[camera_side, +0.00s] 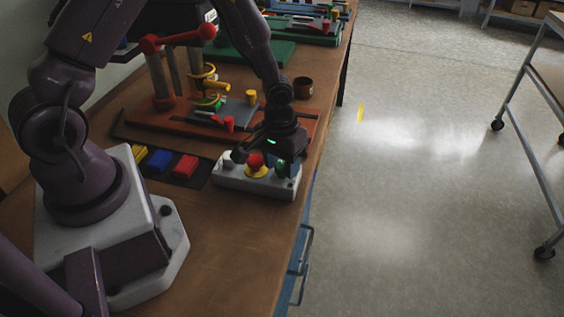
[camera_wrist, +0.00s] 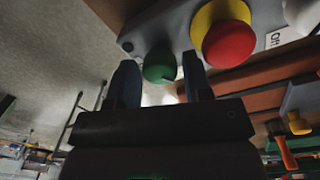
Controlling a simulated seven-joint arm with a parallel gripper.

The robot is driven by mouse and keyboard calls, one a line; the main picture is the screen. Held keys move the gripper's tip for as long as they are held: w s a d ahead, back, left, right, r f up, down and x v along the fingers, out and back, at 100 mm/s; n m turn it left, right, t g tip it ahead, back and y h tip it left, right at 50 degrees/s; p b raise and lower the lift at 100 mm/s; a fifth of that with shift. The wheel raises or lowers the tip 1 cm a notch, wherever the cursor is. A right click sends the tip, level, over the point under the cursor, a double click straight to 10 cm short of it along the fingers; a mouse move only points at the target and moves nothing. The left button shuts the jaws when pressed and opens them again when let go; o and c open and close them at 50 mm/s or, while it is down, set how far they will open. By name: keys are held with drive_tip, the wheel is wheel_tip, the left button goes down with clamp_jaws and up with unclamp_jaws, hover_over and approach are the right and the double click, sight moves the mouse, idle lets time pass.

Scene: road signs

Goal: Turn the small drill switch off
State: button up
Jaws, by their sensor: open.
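A pale grey control box (camera_side: 257,183) sits near the table's right edge in the side view. It carries a whitish knob (camera_side: 229,161) at left, a red button (camera_side: 256,160) on a yellow collar in the middle and a green knob (camera_side: 281,168) at right. I cannot tell which one is the small drill switch. My gripper (camera_side: 268,157) is just above the box. In the wrist view, its two open fingers stand on either side of the green knob (camera_wrist: 159,67); contact is not clear. The red button (camera_wrist: 228,43) and part of an "Off" label (camera_wrist: 277,38) also show there.
Red, blue and yellow blocks (camera_side: 159,159) lie on a dark mat left of the box. A red-brown board with a drill-press-like stand (camera_side: 160,85) and a dark brown cup (camera_side: 303,88) are behind. Floor lies beyond the table's right edge.

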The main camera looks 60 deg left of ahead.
drive_tip(key=shift+f, duration=0.1)
drive_tip(key=c, duration=0.6)
drive_tip(key=shift+c, duration=0.2)
drive_tip(key=shift+m, duration=0.3)
drive_tip(key=m, duration=0.5)
drive_tip(key=shift+m, duration=0.3)
drive_tip(key=m, duration=0.5)
drive_tip(key=shift+m+g, duration=0.3)
drive_tip(key=o, duration=0.6)
drive_tip(key=shift+o, duration=0.2)
